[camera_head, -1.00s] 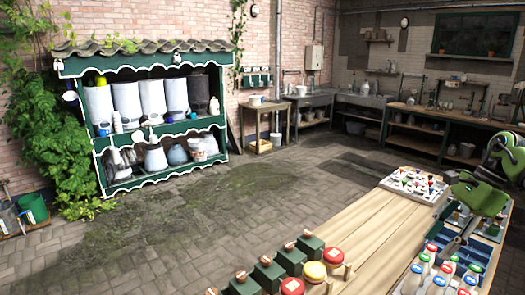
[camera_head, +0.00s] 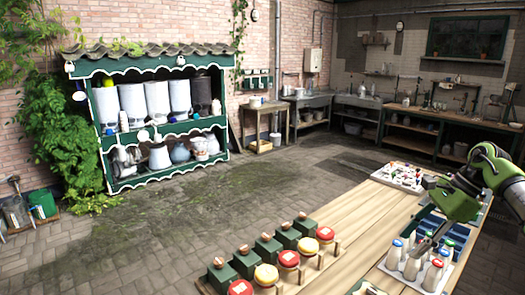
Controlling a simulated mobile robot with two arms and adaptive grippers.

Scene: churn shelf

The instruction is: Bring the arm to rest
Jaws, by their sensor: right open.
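My right arm, green and black, comes in from the right edge. The bottles have blue and red caps. I see nothing held between the fingers. I cannot tell whether the fingers touch a bottle. My left gripper is not in view.
A green shelf with jugs (camera_head: 146,128) stands across the open paved floor.

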